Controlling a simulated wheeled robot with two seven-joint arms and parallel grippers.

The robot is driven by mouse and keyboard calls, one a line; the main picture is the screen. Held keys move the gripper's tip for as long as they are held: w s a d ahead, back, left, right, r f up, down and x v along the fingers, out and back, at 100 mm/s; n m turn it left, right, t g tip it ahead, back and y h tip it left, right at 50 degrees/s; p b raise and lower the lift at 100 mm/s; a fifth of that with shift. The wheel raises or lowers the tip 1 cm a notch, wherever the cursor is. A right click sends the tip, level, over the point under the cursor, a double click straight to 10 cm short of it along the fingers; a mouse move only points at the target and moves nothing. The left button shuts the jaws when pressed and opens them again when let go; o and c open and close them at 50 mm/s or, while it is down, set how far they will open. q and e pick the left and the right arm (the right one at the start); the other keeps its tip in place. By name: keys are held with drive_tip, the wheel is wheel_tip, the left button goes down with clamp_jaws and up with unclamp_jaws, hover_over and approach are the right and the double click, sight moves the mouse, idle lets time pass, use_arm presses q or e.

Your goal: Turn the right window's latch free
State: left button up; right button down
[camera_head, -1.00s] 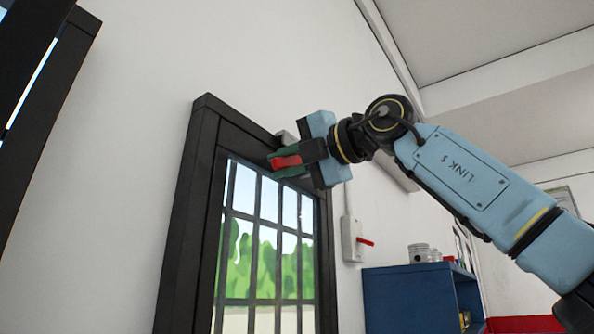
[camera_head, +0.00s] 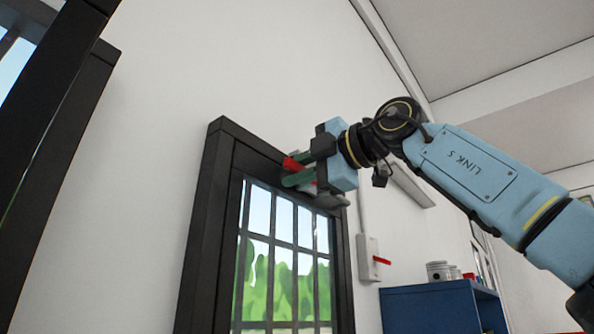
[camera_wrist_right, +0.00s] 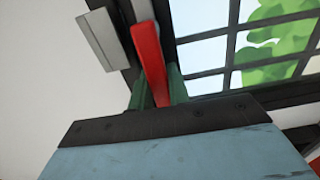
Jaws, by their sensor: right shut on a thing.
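The right window (camera_head: 205,235) has a black frame and a barred pane with green foliage painted behind. Its red latch (camera_head: 291,163) is at the upper right part of the frame, partly hidden by my gripper. My right gripper (camera_head: 297,174) has green fingers and is at the latch. In the right wrist view, the red latch handle (camera_wrist_right: 150,60) runs between the two green fingers (camera_wrist_right: 160,92), and the jaws are shut on it. The handle's base is out of clear sight. My left gripper is not in view.
Another black window frame (camera_head: 62,140) stands at the left, close to the camera. A white wall box with a red lever (camera_head: 368,258) is right of the window. A blue cabinet (camera_head: 432,312) with jars (camera_head: 438,271) on top stands lower right. A grey block (camera_wrist_right: 104,38) sits beside the latch.

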drive_tip(key=shift+d, duration=0.1)
drive_tip(key=c, duration=1.3)
unclamp_jaws()
drive_tip(key=shift+s+d, duration=0.2)
drive_tip(key=b+v, duration=0.5)
drive_tip(key=v, duration=0.7)
drive_tip(key=shift+s+d, duration=0.3)
